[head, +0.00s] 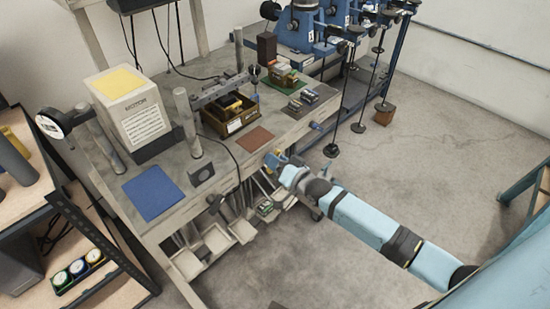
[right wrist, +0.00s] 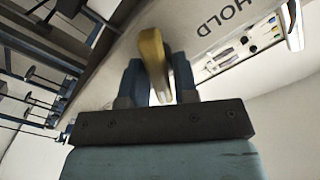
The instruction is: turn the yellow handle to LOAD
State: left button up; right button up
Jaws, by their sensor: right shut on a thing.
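The yellow handle (right wrist: 152,48) stands between the two dark blue fingers of my right gripper (right wrist: 157,76) in the right wrist view. The right gripper is shut on it. The word HOLD (right wrist: 222,20) is printed on the pale panel to the right of the handle; I see no LOAD mark. In the head view my right arm reaches in from the lower right, and its gripper (head: 280,164) is at the bench's front edge. There the handle (head: 271,160) is tiny and mostly covered by the gripper. My left gripper is not in view.
Blue machines with hanging rods (head: 362,95) stand behind. A shelf unit (head: 60,215) is at left. The floor right of the bench is mostly clear.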

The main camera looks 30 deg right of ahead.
jog(key=shift+m, duration=0.9)
jog(key=o, duration=0.7)
jog(key=v, duration=1.3)
jog(key=shift+s+d, duration=0.2)
jog(key=shift+s, duration=0.15)
